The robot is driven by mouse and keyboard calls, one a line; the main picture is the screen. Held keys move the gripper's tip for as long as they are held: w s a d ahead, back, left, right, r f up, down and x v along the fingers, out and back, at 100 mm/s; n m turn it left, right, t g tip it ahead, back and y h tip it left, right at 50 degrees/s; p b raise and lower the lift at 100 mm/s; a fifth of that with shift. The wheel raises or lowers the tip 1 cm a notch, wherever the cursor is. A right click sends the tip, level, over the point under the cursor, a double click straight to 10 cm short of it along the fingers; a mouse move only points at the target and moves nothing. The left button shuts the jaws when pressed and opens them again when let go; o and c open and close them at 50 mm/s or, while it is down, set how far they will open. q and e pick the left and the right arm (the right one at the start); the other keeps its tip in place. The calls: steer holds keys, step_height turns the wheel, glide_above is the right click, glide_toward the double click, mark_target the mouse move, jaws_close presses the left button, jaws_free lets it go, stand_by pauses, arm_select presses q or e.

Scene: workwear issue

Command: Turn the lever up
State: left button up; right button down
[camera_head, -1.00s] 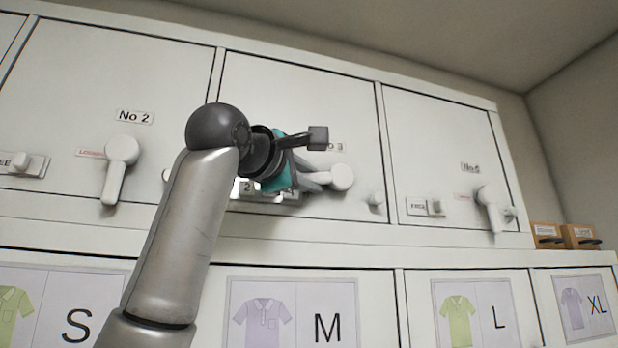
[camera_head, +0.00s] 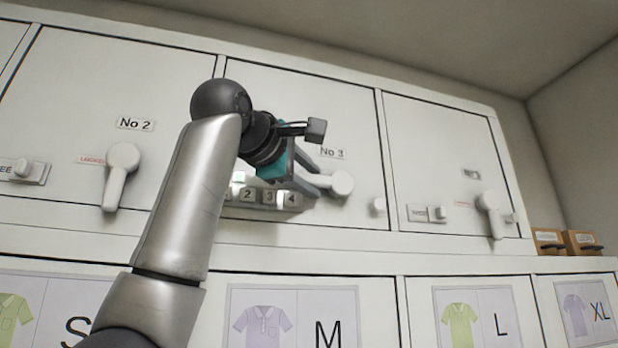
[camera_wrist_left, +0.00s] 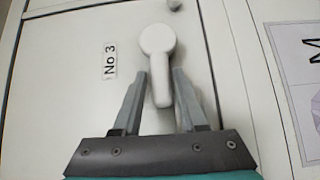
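The white lever (camera_head: 342,184) on the No 3 door (camera_head: 300,95) has a round hub, and its handle points left, roughly sideways. The same lever (camera_wrist_left: 158,42) shows in the left wrist view with its handle between my fingers. My left gripper (camera_head: 318,178) reaches the lever from the left. In the left wrist view its two fingers (camera_wrist_left: 159,76) stand apart on either side of the handle, with narrow gaps visible. The handle's far end lies near the gripper's palm. My right gripper is not in view.
A keypad with numbered buttons (camera_head: 269,196) sits just below my left gripper. A small white knob (camera_head: 377,207) is right of the lever. Levers on the No 2 door (camera_head: 121,172) and the right door (camera_head: 490,212) hang down. Shirt-picture panels (camera_head: 292,318) are below.

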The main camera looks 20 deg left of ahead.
arm_select(q)
steer(key=shift+o, duration=0.8)
steer(key=shift+s, duration=0.1)
steer(key=shift+s+a+f+b, duration=0.1)
steer(key=shift+s+b, duration=0.25)
steer(key=s+a+b, duration=0.2)
steer(key=s+b, duration=0.3)
steer(key=s, duration=0.9)
steer(key=shift+a, duration=0.35)
